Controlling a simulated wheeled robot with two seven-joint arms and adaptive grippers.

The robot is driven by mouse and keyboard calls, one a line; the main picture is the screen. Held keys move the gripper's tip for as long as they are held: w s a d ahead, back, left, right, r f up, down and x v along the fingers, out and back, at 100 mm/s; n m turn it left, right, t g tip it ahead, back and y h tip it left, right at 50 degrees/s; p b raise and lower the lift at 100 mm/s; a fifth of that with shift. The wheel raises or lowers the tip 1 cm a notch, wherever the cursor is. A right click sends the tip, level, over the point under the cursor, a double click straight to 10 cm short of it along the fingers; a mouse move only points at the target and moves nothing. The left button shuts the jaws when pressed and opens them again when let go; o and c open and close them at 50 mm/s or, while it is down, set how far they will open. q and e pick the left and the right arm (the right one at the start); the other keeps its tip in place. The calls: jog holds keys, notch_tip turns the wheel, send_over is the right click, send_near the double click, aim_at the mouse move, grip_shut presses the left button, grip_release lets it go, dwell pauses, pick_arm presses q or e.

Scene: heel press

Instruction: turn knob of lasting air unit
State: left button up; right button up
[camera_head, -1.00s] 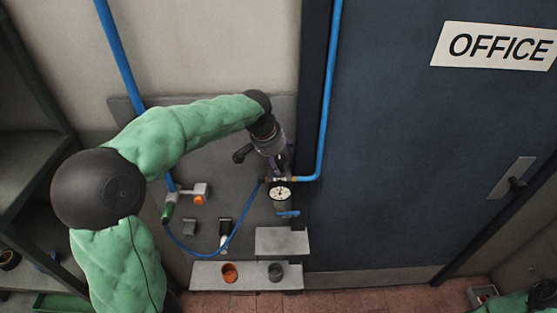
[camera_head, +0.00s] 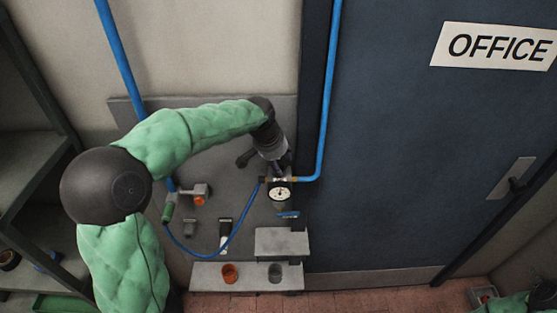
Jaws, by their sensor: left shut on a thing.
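The lasting air unit, with its round white gauge (camera_head: 279,194), is mounted on a grey wall panel between the blue hose and the blue pipe. Its knob is not clearly visible; the gripper covers the top of the unit. My left gripper (camera_head: 281,168) reaches down from above onto the top of the unit, just above the gauge, and is shut on what looks like the knob there. The fingertips are small and partly hidden.
A valve with an orange part (camera_head: 200,200) sits on the panel's left. An orange cup (camera_head: 230,272) and a grey cup (camera_head: 275,272) stand on the lower shelf (camera_head: 250,284). A small grey shelf (camera_head: 282,241) is below the unit. A blue office door (camera_head: 420,150) fills the right.

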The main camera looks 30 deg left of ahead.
pick_arm(q)
jog(key=shift+w+r+n+y+b, duration=0.15)
jog(key=shift+n+y+b, duration=0.35)
jog(key=shift+n, duration=0.9)
jog(key=shift+a, duration=0.1)
jog(key=o, duration=1.1)
jog(key=shift+c, duration=0.2)
jog(key=shift+a, duration=0.1)
jog(key=shift+r, duration=0.15)
jog(key=v, duration=1.1)
jog(key=shift+r, duration=0.2)
